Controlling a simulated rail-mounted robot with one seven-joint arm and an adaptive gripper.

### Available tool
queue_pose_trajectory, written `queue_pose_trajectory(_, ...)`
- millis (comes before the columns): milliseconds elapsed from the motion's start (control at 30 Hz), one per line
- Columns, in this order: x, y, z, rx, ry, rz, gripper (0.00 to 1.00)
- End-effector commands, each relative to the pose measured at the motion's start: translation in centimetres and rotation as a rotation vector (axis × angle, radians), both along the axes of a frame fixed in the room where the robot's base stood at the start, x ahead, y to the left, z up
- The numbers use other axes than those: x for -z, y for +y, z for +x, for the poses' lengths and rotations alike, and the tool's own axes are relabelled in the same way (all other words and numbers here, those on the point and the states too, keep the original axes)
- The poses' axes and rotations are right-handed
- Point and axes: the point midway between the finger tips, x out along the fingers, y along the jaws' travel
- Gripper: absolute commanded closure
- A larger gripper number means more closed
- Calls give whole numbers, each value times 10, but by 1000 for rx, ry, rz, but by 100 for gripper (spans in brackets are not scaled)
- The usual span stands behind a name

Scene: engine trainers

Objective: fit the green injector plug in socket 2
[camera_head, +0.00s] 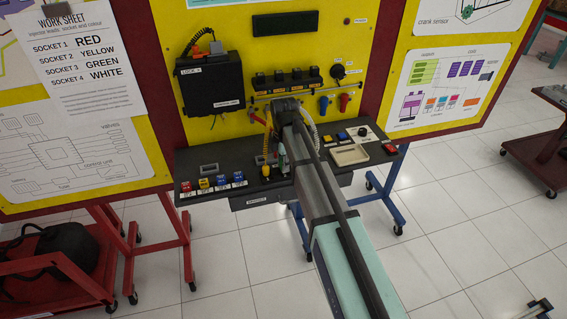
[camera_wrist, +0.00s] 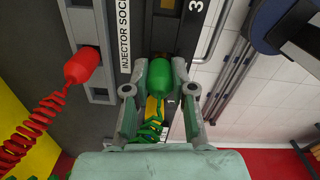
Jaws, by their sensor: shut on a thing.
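In the wrist view the green injector plug (camera_wrist: 158,78) is between the two fingers of my gripper (camera_wrist: 159,91), which is shut on it. Its green coiled lead (camera_wrist: 148,132) hangs down below the plug, between the fingers. The plug's far end is at the socket panel, beside the strip labelled "INJECTOR SOC" (camera_wrist: 125,38); I cannot tell whether it is seated or just in front. A number 3 (camera_wrist: 195,5) shows to the upper right. In the head view my arm hides the plug, and no socket 2 number is readable.
A red plug (camera_wrist: 84,66) with a red coiled lead (camera_wrist: 36,118) sits at an opening to the left. The work sheet (camera_head: 75,50) reads socket 2 yellow, socket 3 green. Coloured parts (camera_head: 221,181) and a shallow beige tray (camera_head: 349,155) rest on the dark bench (camera_head: 262,192).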

Motion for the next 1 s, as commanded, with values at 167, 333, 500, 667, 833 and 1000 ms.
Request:
queue_pose_trajectory(167,3,0,0,0,0,0,99)
queue_pose_trajectory(333,5,0,0,0,0,0,99)
queue_pose_trajectory(500,7,0,0,0,0,0,99)
queue_pose_trajectory(667,8,0,0,0,0,0,63)
queue_pose_trajectory(833,8,0,0,0,0,0,63)
queue_pose_trajectory(1000,5,0,0,0,0,0,63)
